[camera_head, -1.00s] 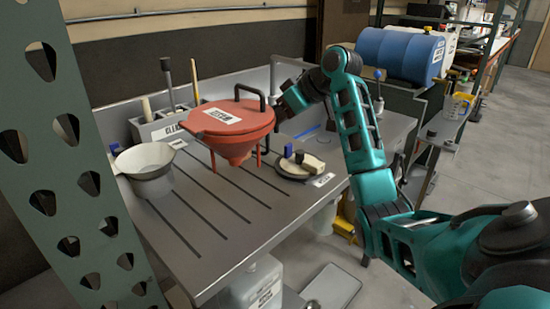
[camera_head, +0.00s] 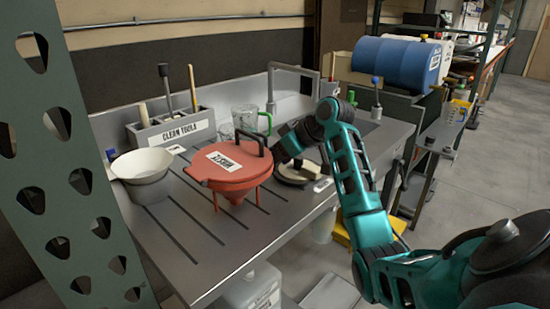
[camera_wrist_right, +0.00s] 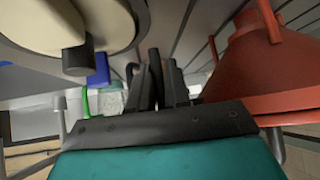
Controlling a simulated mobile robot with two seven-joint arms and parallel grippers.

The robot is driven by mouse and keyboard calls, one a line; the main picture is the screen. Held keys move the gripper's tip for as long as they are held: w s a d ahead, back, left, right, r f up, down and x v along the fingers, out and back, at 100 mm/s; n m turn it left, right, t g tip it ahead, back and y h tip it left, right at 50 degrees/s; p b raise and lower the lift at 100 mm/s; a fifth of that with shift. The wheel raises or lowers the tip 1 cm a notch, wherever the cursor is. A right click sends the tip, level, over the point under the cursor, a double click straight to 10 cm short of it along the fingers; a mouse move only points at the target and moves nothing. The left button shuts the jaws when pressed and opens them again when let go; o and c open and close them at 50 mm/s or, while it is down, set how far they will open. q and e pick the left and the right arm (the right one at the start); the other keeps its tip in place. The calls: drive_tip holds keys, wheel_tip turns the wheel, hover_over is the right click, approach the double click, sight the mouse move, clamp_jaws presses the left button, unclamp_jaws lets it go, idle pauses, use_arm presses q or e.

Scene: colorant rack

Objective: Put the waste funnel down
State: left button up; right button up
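The waste funnel (camera_head: 232,172) is red, with a lid, a white label, a black handle and thin legs. It is upright over the grooved steel counter (camera_head: 200,240), its legs at or very near the surface; I cannot tell if every leg touches. My right gripper (camera_head: 279,146) is at the handle on the funnel's right side and appears shut on it. In the right wrist view, the dark fingers (camera_wrist_right: 160,80) are close together around the handle, with the red funnel (camera_wrist_right: 265,65) on the right. My left gripper is not in view.
A pale bowl-like funnel (camera_head: 143,166) stands at the left. A clean tools caddy (camera_head: 172,132) and a green-handled clear jug (camera_head: 245,120) are behind. A round dish (camera_head: 297,172) sits close at the right. The counter in front is clear.

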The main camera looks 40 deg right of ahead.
drive_tip(key=o, duration=0.4)
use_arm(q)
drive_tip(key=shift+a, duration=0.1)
use_arm(e)
drive_tip(key=shift+o, duration=0.2)
use_arm(q)
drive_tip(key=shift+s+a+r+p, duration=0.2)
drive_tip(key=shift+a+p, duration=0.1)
drive_tip(key=shift+p, duration=0.45)
use_arm(e)
drive_tip(key=v, duration=1.2)
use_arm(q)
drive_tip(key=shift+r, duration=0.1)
use_arm(e)
drive_tip(key=shift+r, duration=0.1)
